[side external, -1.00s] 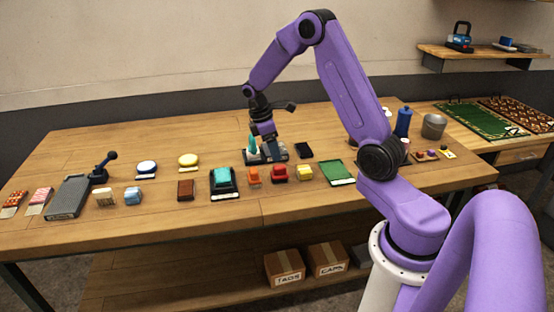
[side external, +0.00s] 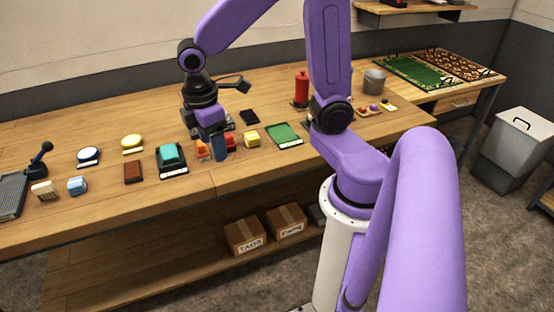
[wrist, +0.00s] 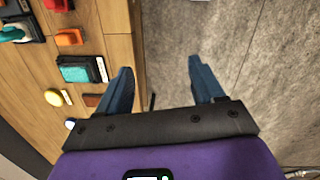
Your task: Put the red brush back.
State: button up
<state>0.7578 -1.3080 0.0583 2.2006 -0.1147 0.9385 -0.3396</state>
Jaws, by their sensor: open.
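A small red block-like object (side external: 229,141), which I take for the red brush, sits on the wooden table between an orange one (side external: 203,149) and a yellow one (side external: 252,139). My gripper hides part of it in the side view. In the wrist view the red object (wrist: 58,4) is cut by the top edge, left of my fingers and apart from them. My gripper (wrist: 157,75) is open and empty, pointing down past the table's front edge over grey floor. In the side view my gripper (side external: 220,157) stands in front of the orange and red objects.
A teal brush in a dark tray (side external: 170,172), a brown block (side external: 133,172) and a green pad (side external: 285,134) share the row. A red bottle (side external: 301,88) stands near my arm. Boxes (side external: 245,236) sit below.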

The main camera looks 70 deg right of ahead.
jog(key=s+a+r+n+y, duration=0.1)
jog(key=s+a, duration=0.1)
jog(key=s, duration=1.4)
jog(key=shift+s+a+n+y, duration=0.15)
jog(key=shift+a+n+y, duration=0.15)
